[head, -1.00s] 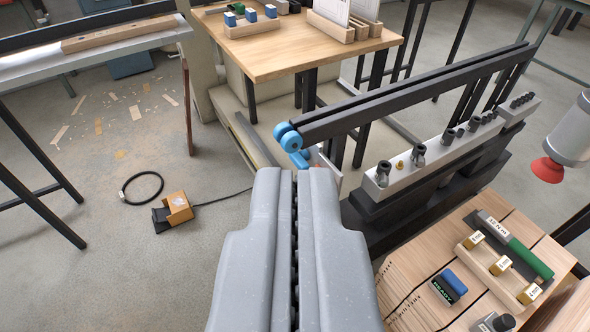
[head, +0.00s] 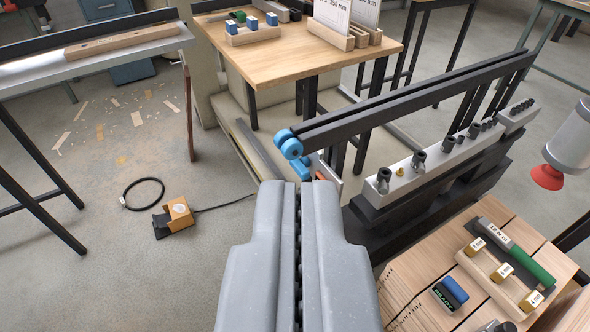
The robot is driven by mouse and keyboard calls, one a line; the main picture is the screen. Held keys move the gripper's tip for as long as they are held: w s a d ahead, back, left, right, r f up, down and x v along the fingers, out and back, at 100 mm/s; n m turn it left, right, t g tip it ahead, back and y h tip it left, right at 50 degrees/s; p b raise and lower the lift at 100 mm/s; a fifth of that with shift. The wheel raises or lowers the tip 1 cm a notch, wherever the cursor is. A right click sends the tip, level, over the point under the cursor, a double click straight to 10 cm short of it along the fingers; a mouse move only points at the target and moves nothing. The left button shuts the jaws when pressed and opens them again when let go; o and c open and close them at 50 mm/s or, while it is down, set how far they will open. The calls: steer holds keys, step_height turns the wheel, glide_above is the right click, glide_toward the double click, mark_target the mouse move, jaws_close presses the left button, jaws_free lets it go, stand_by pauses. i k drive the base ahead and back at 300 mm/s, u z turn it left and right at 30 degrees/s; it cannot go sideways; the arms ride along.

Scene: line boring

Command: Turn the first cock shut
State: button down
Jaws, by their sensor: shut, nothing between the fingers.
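My gripper (head: 298,184) points away from me at the bottom middle, its two grey fingers shut with nothing between them. Just beyond the fingertips, a blue rounded part (head: 289,144) sits at the near end of the long black rails. A second blue piece (head: 301,168) shows below it, partly hidden by the rails and my fingers. I cannot tell whether either blue part is a cock or its handle. The fingertips appear apart from both. No other clear cock shows in this view.
The black rails (head: 420,98) run back to the right above a grey bar (head: 455,150) with several dark fittings. A wooden bench (head: 300,52) stands behind. An orange foot pedal (head: 180,212) lies on the left floor. A slatted wooden top (head: 415,305) with tools is at right.

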mark_target(300, 165)
steer(key=k, duration=0.6)
steer(key=u, duration=0.3)
steer(key=i, duration=1.55)
steer(key=u, duration=0.05)
